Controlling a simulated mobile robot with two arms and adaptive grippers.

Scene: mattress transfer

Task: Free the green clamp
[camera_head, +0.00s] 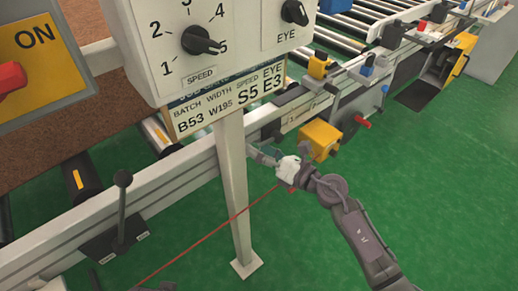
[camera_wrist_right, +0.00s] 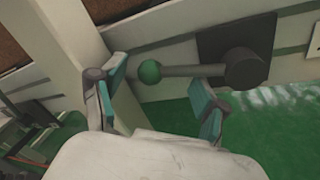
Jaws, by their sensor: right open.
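The green clamp shows in the right wrist view as a lever with a green ball knob (camera_wrist_right: 150,71), a grey rod and a round hub (camera_wrist_right: 245,68) on a dark plate fixed to the pale rail. The rod lies nearly level, with the knob to the left. My right gripper (camera_wrist_right: 163,92) is open, and the knob appears between and just beyond its two teal-padded fingers. I cannot tell if either finger touches it. In the head view my right gripper (camera_head: 268,154) is at the rail beside the post, and the clamp is hardly visible there.
A pale post (camera_head: 235,195) stands close left of my right gripper, under the dial panel (camera_head: 200,50). A yellow box (camera_head: 319,140) is just to its right. A thin red line (camera_head: 210,233) crosses in front. A black-knobbed lever (camera_head: 122,205) stands left. Green floor is open at right.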

